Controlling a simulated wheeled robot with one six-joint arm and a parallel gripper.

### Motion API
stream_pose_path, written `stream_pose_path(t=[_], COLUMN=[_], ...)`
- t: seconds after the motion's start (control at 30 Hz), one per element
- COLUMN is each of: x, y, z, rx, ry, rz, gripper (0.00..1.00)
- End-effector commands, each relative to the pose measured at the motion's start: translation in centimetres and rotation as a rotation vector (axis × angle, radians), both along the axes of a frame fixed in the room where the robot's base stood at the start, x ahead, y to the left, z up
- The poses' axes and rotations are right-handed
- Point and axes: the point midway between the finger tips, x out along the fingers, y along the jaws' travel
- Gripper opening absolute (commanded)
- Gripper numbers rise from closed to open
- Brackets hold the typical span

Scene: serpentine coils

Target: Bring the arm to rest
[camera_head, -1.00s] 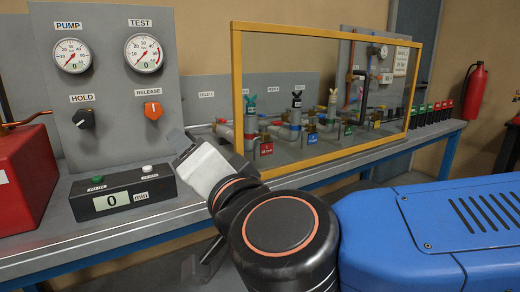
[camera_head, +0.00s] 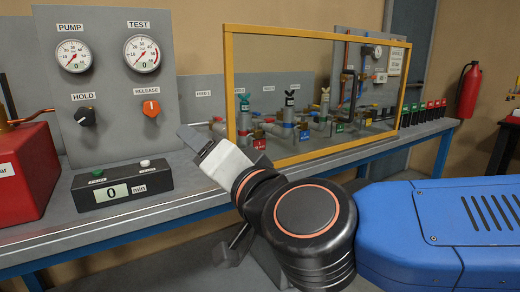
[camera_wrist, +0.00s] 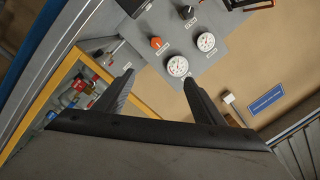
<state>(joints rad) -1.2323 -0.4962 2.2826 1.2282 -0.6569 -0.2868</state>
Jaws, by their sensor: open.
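My gripper (camera_wrist: 157,88) shows in the wrist view with its two dark fingers apart and nothing between them. Beyond the fingers lies the grey gauge panel, seen tilted. In the head view my gripper (camera_head: 192,140) is at the end of my bent arm, over the front of the bench, right of the timer box and left of the yellow frame. Its fingertips are small and partly hidden there. It appears apart from the panel, though the depth is hard to tell.
The yellow frame (camera_head: 233,102) stands close to the right of my gripper, with valves and pipes behind it. The gauge panel (camera_head: 108,95), timer box (camera_head: 122,187) and red pump box (camera_head: 25,172) stand on the left. A red extinguisher (camera_head: 468,90) hangs at far right.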

Motion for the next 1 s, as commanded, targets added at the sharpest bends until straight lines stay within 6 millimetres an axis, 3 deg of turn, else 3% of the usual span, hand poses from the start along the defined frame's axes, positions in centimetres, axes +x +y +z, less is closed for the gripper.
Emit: stream_pose_path(t=[0.2,0.47,0.77,1.0], x=[1.7,3.3,4.2,4.0], y=[-1.8,-4.8,-9.9,-15.5], z=[-0.7,-3.7,-9.2,-14.8], rx=[-0.066,-0.214,-0.427,-0.611], ry=[-0.040,-0.059,-0.007,0.102], rz=[0.041,0.101,0.136,0.136], gripper=[0.63,0.63,0.63,0.63])
